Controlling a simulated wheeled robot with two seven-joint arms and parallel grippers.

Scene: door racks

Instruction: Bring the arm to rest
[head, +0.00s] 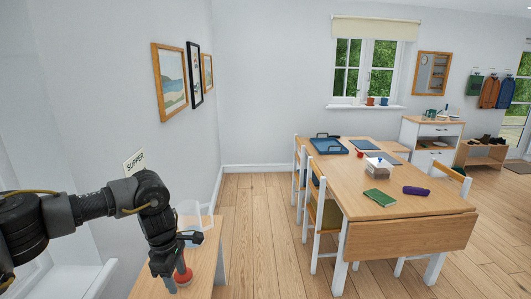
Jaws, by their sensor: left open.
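My left arm comes in from the left edge, and its gripper (171,280) points down over the near end of a wooden-topped table (205,262). The jaws are open. A red round thing (184,275) shows right at the fingers; I cannot tell whether it touches them. A clear jug-like container (196,216) stands just behind the gripper, partly hidden by my wrist. My right gripper is not in view.
A dining table (400,205) with a blue tray (328,146), a green book (380,197) and a purple case (416,191) stands right. The floor (262,225) between is clear.

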